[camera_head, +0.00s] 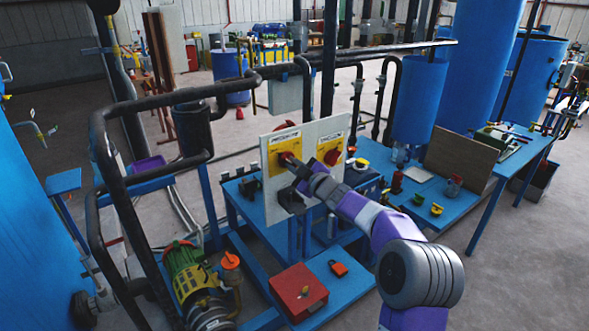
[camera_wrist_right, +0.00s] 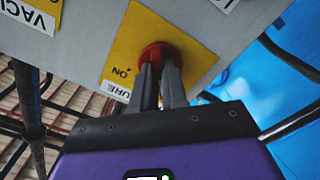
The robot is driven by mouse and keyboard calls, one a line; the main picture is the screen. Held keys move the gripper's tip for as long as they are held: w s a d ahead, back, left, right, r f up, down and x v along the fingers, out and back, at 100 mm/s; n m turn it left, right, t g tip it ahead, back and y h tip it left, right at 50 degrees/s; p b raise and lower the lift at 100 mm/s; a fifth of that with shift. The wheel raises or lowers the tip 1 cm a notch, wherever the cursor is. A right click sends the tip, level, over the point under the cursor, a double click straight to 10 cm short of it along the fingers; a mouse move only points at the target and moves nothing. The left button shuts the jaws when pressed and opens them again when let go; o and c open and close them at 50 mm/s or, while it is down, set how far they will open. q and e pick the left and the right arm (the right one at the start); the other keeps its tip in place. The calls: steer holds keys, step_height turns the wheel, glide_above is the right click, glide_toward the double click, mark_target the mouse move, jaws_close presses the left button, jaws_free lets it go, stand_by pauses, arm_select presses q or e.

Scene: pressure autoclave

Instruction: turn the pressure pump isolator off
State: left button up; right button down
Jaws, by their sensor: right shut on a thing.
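A pale panel (camera_head: 281,192) carries two isolators on yellow plates. The left one reads like "PRESSURE" in the head view, the right one "VACUUM". The pressure isolator's red knob (camera_head: 285,157) is at the end of my right gripper (camera_head: 293,163) and partly hidden by it. In the right wrist view the red knob (camera_wrist_right: 158,52) sits on its yellow plate (camera_wrist_right: 126,48), with "ON" printed beside it. My right gripper (camera_wrist_right: 159,70) is shut on this knob. The knob's exact angle is hidden by the fingers. The vacuum knob (camera_head: 333,157) is free. My left gripper is not in view.
Black pipe rails (camera_head: 119,190) stand left of the panel. A green and yellow pump (camera_head: 187,272) is below left, and a red box (camera_head: 298,291) is on the low blue shelf. A blue bench (camera_head: 513,160) with a brown board (camera_head: 460,157) stands at the right.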

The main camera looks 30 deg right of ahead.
steer(key=shift+n, duration=0.4)
steer(key=c, duration=1.2)
jaws_free()
steer(key=shift+o, duration=0.2)
steer(key=s, duration=0.7)
steer(key=shift+s+d, duration=0.3)
